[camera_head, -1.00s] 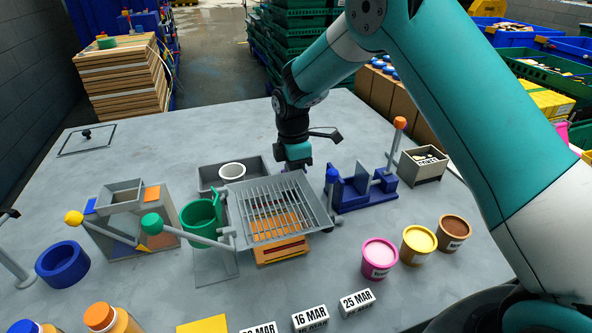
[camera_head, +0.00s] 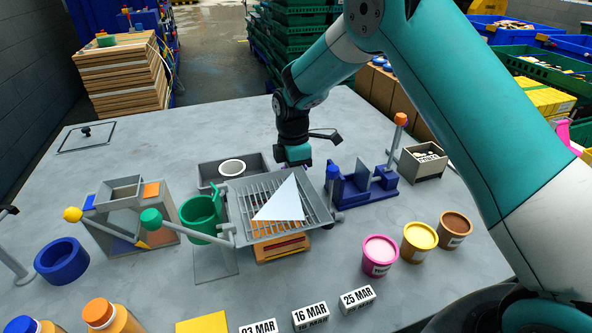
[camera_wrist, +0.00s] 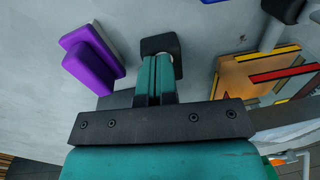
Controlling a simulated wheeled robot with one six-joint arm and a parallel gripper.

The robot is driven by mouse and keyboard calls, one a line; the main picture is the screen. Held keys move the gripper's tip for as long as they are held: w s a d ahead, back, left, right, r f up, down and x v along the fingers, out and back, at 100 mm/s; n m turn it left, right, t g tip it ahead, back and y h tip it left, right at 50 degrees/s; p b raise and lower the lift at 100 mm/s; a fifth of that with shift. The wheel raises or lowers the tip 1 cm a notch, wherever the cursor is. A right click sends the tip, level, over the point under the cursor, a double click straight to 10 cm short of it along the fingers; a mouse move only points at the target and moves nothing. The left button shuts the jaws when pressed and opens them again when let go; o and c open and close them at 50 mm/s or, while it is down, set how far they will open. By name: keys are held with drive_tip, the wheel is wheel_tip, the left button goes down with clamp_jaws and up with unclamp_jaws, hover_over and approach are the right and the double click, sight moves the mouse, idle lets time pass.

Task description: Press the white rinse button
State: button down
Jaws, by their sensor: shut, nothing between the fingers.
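My gripper (camera_head: 297,155) is shut and empty, pointing down just behind the grey slatted tray. In the wrist view my teal fingers (camera_wrist: 155,62) lie side by side, their tips at a black square block (camera_wrist: 160,43). A small white round part (camera_wrist: 177,66), apparently the white rinse button, shows beside the tips and is mostly covered by them. In the head view the button is hidden behind my gripper and the tray. A pale white cone shape (camera_head: 280,203) stands over the slatted tray (camera_head: 240,205), like a spray.
A blue fixture (camera_head: 362,190) with an orange-knobbed lever stands right of the tray. A green cup (camera_head: 200,215) and a green-knobbed lever are at its left. A purple block (camera_wrist: 92,62) lies left of my fingers in the wrist view. Pink, yellow and brown tubs stand front right.

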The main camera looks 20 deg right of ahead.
wheel_tip(320, 180, up, 8)
drive_tip(key=p, duration=0.5)
drive_tip(key=shift+w, duration=0.4)
idle(2.1)
